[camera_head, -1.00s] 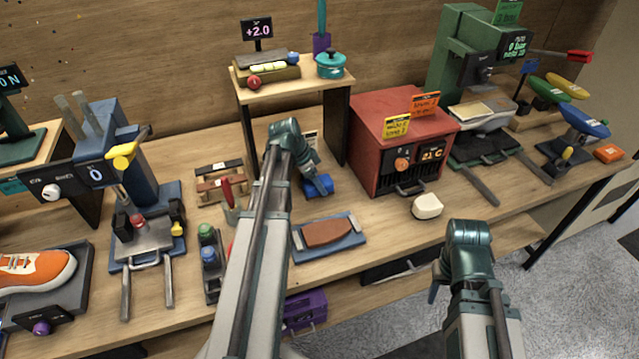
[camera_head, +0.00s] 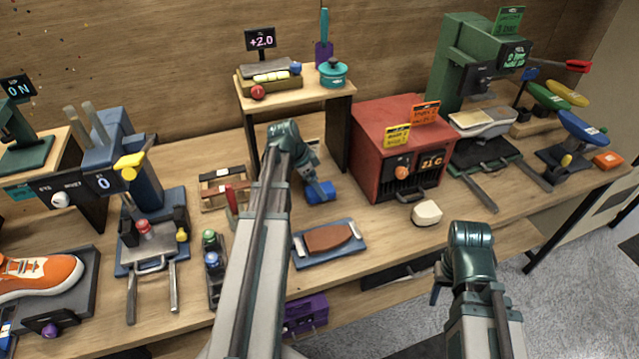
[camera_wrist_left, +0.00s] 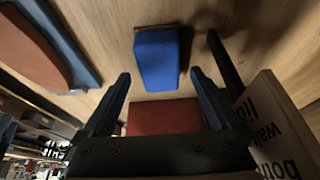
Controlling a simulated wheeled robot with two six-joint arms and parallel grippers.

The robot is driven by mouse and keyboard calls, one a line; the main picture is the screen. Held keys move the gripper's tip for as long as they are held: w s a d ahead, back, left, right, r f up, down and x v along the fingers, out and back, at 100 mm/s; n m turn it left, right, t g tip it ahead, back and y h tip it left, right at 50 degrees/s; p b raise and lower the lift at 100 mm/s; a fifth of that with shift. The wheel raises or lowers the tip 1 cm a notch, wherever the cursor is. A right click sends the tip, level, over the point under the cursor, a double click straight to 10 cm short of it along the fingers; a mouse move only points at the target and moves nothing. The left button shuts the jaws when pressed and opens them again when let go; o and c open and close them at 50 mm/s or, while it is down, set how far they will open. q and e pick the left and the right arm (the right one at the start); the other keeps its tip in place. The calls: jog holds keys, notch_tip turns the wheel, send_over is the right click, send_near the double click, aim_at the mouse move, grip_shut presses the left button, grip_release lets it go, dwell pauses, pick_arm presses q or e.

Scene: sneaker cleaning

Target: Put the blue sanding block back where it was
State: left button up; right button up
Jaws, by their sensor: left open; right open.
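The blue sanding block (camera_head: 320,191) rests on the table in front of the small wooden shelf. My left gripper (camera_head: 315,180) is close above it, partly hidden by its own arm. In the left wrist view the blue block (camera_wrist_left: 157,60) lies beyond the two spread fingertips (camera_wrist_left: 160,80), with no finger seen touching it. A red-brown flat thing (camera_wrist_left: 165,115) shows between the fingers, partly covered by the gripper body. My right gripper (camera_head: 437,285) is low in front of the table edge, mostly hidden behind its wrist; nothing is seen in it.
A brown block on a blue tray (camera_head: 358,257) lies in front of the blue block. The red heater box (camera_head: 387,170) and a cream block (camera_head: 427,213) stand to the right. The shelf (camera_head: 293,93) rises behind; a small wooden rack (camera_head: 212,174) is to the left.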

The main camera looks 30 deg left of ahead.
pick_arm(q)
jog(key=p+v, duration=0.7)
jog(key=v, duration=0.2)
jog(key=shift+r+p, duration=0.2)
jog(key=shift+p, duration=0.2)
jog(key=shift+s, duration=0.1)
jog(key=s+d+n+g+y, duration=0.1)
jog(key=s+d, duration=0.3)
jog(key=d, duration=0.7)
jog(key=s+d+f+n+g+y, duration=0.1)
jog(key=s+d, duration=0.3)
jog(key=d, duration=0.7)
jog(key=s+d+n+g+y, duration=0.1)
jog(key=s+d, duration=0.4)
jog(key=d, duration=0.6)
jog(key=shift+d+f+n+g+y, duration=0.2)
jog(key=shift+f+n+g+y, duration=0.1)
jog(key=shift+n+y, duration=0.4)
